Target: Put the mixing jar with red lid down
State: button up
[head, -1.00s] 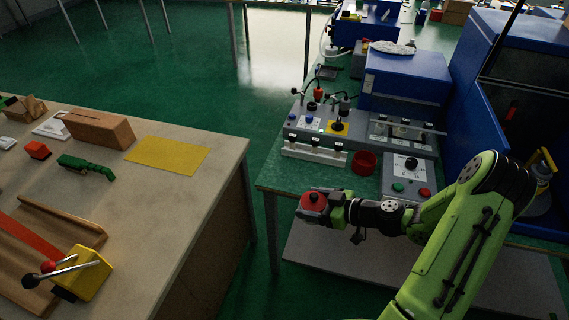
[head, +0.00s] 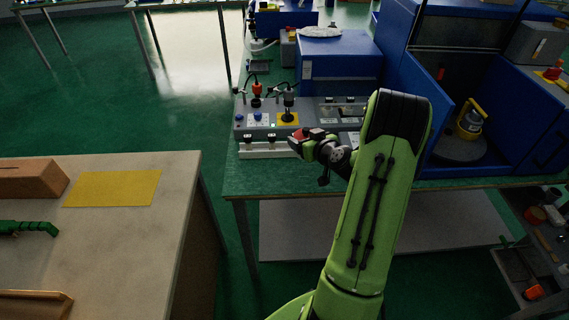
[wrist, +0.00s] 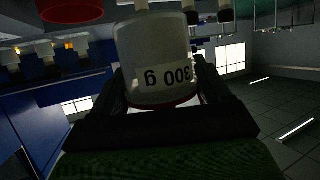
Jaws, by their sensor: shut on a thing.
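The mixing jar is a pale jar with a red lid (head: 299,134), held over the front of the green bench. My gripper (head: 308,146) is shut on it, and my arm hides much of the jar in the head view. In the wrist view the white jar (wrist: 155,55) sits between the fingers, its "300 g" label upside down in the picture. A red rim shows at its lower edge. Whether the jar touches anything below cannot be told.
A grey control unit (head: 262,118) with knobs stands behind the jar, with a white rack (head: 262,154) along its front. A blue press (head: 340,58) is behind. A red dish (wrist: 70,10) shows in the wrist view. A yellow mat (head: 112,188) lies on the left table.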

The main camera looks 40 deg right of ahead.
notch_tip(320, 180, down, 9)
jog(key=shift+r+b, duration=0.15)
jog(key=shift+b, duration=0.75)
